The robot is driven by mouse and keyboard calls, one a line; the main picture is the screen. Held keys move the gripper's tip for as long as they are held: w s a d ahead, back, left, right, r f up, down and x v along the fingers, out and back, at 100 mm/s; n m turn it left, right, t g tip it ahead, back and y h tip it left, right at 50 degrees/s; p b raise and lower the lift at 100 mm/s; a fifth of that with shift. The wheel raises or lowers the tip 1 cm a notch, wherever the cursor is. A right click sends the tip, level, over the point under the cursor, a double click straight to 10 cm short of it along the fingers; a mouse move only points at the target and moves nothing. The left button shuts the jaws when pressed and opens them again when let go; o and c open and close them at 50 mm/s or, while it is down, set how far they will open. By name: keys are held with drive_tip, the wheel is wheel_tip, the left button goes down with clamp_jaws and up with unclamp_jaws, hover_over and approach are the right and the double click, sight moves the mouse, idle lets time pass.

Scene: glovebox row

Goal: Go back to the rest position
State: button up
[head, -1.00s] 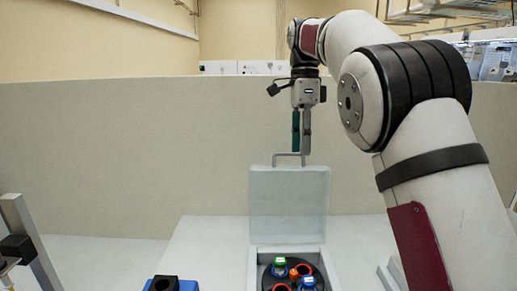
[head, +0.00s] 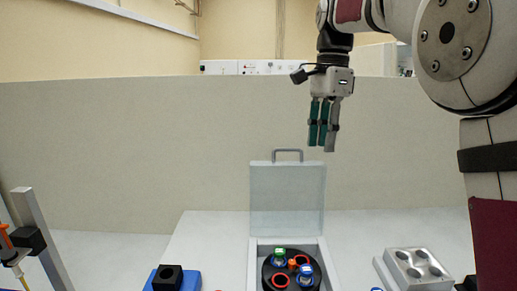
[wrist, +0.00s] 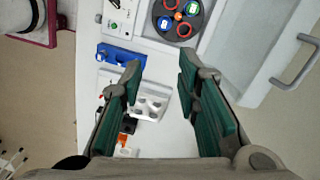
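My gripper (head: 323,148) hangs fingers-down in the head view, above and a little right of the top of a raised lid (head: 287,200). In the wrist view my gripper (wrist: 160,68) has its two green-padded fingers apart, with nothing between them. The lid belongs to a white box with a black rotor (head: 268,270). The rotor holds a green-capped tube (head: 280,254) and a blue-capped tube (head: 305,270), beside red-ringed holes. The lid's grey handle (head: 287,152) is clear of my fingers and also shows in the wrist view (wrist: 297,68).
A blue block (head: 190,281) with a black piece stands left of the box. A metal block with wells (head: 415,268) stands right. A grey stand (head: 42,235) is at far left. A beige panel (head: 140,150) rises behind the bench.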

drive_tip(key=s+d+f+n+t, duration=0.1)
drive_tip(key=s+f+n+t, duration=0.1)
drive_tip(key=s+n, duration=0.3)
drive_tip(key=s+d+f+n+t, duration=0.2)
drive_tip(key=s+f+n, duration=0.3)
drive_tip(key=s, duration=0.8)
drive_tip(key=s+d+f+n+t, duration=0.2)
drive_tip(key=s+f+n, duration=0.1)
drive_tip(key=s, duration=0.6)
drive_tip(key=shift+s+d+f+n+h, duration=0.2)
drive_tip(key=shift+s+f+n+h, duration=0.15)
drive_tip(key=shift+n, duration=0.55)
